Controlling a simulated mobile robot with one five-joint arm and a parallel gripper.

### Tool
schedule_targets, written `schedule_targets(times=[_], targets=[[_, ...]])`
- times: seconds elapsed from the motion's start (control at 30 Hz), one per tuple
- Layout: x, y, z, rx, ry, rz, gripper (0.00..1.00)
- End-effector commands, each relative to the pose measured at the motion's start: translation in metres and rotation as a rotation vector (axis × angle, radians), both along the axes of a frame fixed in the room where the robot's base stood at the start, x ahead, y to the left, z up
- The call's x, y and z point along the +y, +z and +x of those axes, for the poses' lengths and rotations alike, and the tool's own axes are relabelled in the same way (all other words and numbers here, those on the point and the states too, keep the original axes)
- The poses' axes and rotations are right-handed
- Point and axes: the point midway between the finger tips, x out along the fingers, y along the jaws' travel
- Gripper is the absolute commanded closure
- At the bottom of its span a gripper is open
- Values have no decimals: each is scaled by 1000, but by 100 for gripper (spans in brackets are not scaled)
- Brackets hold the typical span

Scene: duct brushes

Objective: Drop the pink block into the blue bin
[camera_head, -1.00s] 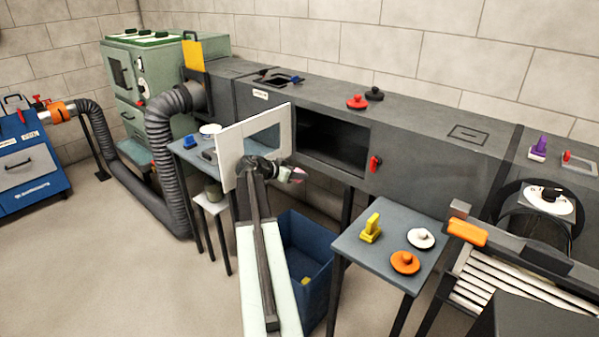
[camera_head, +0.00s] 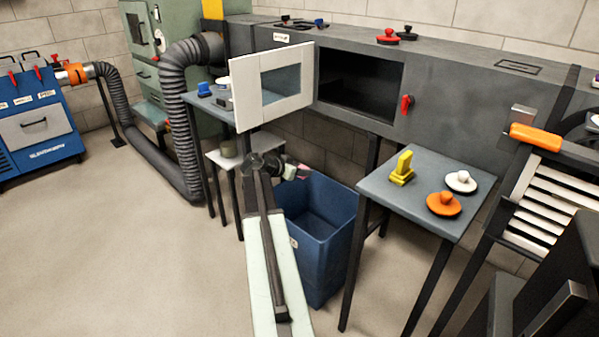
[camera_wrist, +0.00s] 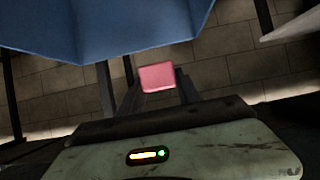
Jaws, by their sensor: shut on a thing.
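The pink block (camera_wrist: 157,77) is between the two fingers of my gripper (camera_wrist: 160,85) in the wrist view, and the gripper is shut on it. The blue bin (camera_head: 322,250) stands on the floor, open at the top, just right of my arm. Its blue wall (camera_wrist: 110,30) fills the upper left of the wrist view. Whether the block is over the bin's opening I cannot tell.
An open white hatch door (camera_head: 270,85) juts out above my gripper. Floor at left is clear.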

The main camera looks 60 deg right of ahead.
Motion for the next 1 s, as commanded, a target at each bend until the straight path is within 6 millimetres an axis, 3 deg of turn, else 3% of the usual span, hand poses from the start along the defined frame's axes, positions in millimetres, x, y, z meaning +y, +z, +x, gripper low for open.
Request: schedule_targets(times=[0.03,0.3,0.43,0.7,0.73,0.8,1.0], targets=[[0,-15,0,0,0,0,97],[0,-58,0,0,0,0,97],[0,-66,0,0,0,0,97],[0,-65,0,0,0,0,97],[0,-65,0,0,0,0,57],[0,-65,0,0,0,0,38],[0,-65,0,0,0,0,35]])
